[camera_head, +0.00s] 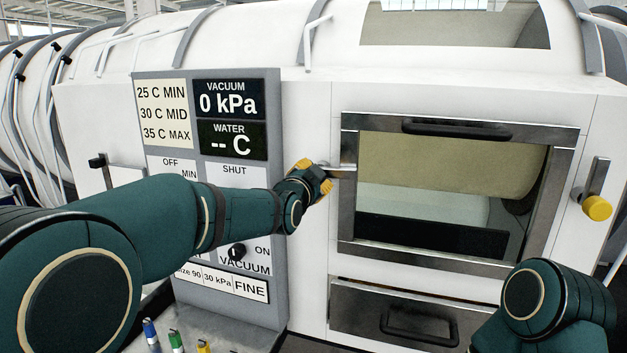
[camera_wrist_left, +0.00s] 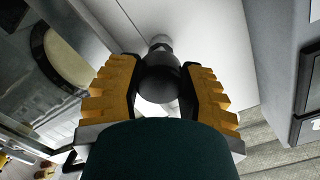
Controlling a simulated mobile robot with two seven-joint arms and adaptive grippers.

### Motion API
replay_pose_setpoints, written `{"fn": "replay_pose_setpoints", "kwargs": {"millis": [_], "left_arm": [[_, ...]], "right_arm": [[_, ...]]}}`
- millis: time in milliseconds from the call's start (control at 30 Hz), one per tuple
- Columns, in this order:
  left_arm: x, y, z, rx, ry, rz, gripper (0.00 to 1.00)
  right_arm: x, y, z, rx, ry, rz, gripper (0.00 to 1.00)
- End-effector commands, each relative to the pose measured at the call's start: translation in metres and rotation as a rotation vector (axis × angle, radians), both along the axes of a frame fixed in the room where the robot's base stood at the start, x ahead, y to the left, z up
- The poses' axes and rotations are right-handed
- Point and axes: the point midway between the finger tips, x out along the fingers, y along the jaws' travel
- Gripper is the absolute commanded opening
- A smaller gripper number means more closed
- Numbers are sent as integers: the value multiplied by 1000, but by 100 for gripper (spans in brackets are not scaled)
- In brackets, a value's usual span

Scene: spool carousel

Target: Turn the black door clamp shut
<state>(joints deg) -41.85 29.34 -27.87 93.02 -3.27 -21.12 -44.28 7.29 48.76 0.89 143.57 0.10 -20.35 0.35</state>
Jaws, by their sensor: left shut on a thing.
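The black door clamp's knob (camera_wrist_left: 160,78) sits between the yellow fingers of my left gripper (camera_wrist_left: 160,88) in the left wrist view. In the head view my left gripper (camera_head: 318,180) is shut on it at the left edge of the door, and its fingers hide the knob. The clamp's metal bar (camera_head: 343,172) shows to the right of the fingers, roughly level, with its end over the door's left frame. The windowed door (camera_head: 346,215) looks closed in its frame. My right arm shows at the lower right; its gripper is out of view.
A second clamp with a yellow knob (camera_head: 597,207) has its bar upright, right of the door. A control panel (camera_head: 279,130) reads 0 kPa, left of the gripper. A drawer (camera_head: 360,318) lies below the door. A black handle (camera_head: 457,130) crosses the door's top.

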Motion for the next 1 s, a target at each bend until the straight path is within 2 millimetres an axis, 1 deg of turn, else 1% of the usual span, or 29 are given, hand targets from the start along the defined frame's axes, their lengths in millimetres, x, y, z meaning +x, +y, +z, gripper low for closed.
{"fn": "replay_pose_setpoints", "kwargs": {"millis": [33,300,733,767,800,833,1000], "left_arm": [[0,0,3,15,-12,0,0],[0,0,3,69,-31,1,0],[0,0,4,74,-34,1,0],[0,0,4,74,-34,1,52],[0,0,4,74,-34,1,66],[0,0,4,75,-33,1,75],[0,0,2,75,-29,1,75]], "right_arm": [[0,0,-1,0,1,0,0],[-1,0,-2,0,2,2,0],[-1,0,-2,0,2,2,0],[-1,0,-2,0,2,2,0],[-1,0,-2,0,2,2,0],[-1,0,-2,0,2,2,0],[-1,0,-2,0,2,2,0]]}}
